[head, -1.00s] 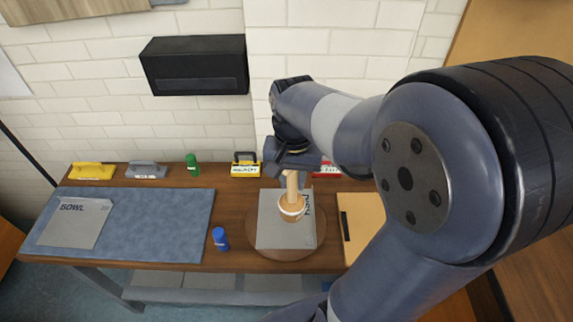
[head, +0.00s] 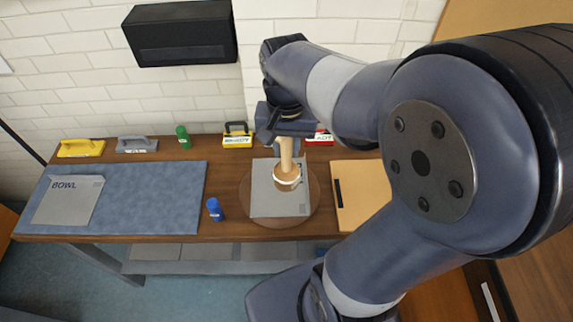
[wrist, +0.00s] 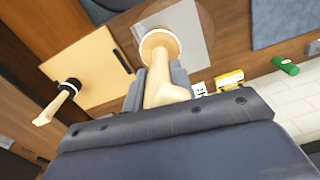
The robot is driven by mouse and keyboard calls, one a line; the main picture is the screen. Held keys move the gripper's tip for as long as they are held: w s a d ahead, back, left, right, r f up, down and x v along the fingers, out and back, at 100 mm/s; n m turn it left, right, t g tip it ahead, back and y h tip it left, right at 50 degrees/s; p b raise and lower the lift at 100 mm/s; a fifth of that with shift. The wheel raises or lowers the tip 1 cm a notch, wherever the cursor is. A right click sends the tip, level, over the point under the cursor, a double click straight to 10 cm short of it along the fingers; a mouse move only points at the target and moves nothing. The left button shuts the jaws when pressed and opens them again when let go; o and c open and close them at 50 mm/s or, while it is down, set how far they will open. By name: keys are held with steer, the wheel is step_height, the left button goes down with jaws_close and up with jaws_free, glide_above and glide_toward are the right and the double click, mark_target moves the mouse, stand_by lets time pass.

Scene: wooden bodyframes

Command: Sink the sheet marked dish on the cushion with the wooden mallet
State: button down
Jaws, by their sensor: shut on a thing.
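My gripper (head: 287,137) is shut on the pale handle of the wooden mallet (head: 286,170). The mallet points down, with its round, white-banded head over the upper right part of the grey dish sheet (head: 262,200). I cannot tell whether the head touches the sheet. The sheet lies on the round brown cushion (head: 314,197), and its lettering is mostly covered. The wrist view shows the mallet (wrist: 160,48) between my gripper's fingers (wrist: 160,85), with the sheet (wrist: 195,30) behind it.
A blue mat (head: 140,200) with a grey sheet marked BOWL (head: 68,200) is at left. A blue bottle (head: 214,209) stands left of the cushion. A tan board (head: 362,200) lies right of it. A black-headed mallet (wrist: 68,86) shows beside the board.

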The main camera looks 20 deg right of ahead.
steer(key=w+f+b, duration=0.2)
steer(key=w+b, duration=0.3)
steer(key=w, duration=0.1)
steer(key=shift+w, duration=0.25)
steer(key=shift+f+b, duration=0.2)
steer(key=shift+b, duration=0.1)
step_height(320, 180, down, 9)
steer(key=b, duration=0.6)
step_height(320, 180, up, 9)
steer(key=p, duration=0.8)
steer(key=shift+f, duration=0.15)
